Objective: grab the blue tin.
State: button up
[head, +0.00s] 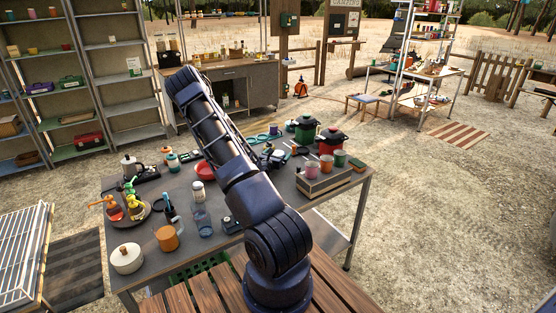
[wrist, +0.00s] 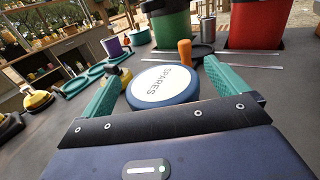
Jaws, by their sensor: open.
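The blue tin (wrist: 166,88) is a low round tin with a blue side and a white lid lettered "SPARES". In the wrist view it sits on the dark table between the two teal fingers of my gripper (wrist: 161,70), which are open. One finger is on each side of the tin. I cannot tell whether either finger touches it. In the head view my arm reaches over the table, and the area by my gripper is too small and covered to make out the tin clearly.
Beyond the tin stand an orange cylinder (wrist: 185,51), a green pot (wrist: 168,22) and a red pot (wrist: 257,22). A small yellow item (wrist: 126,76) is close by the left finger. A crate with cups (head: 325,185) stands at the table's right. Bottles and jars crowd the left.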

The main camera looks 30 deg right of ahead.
jog(key=shift+x, duration=0.8)
jog(key=c, duration=1.2)
jog(key=shift+r, duration=0.1)
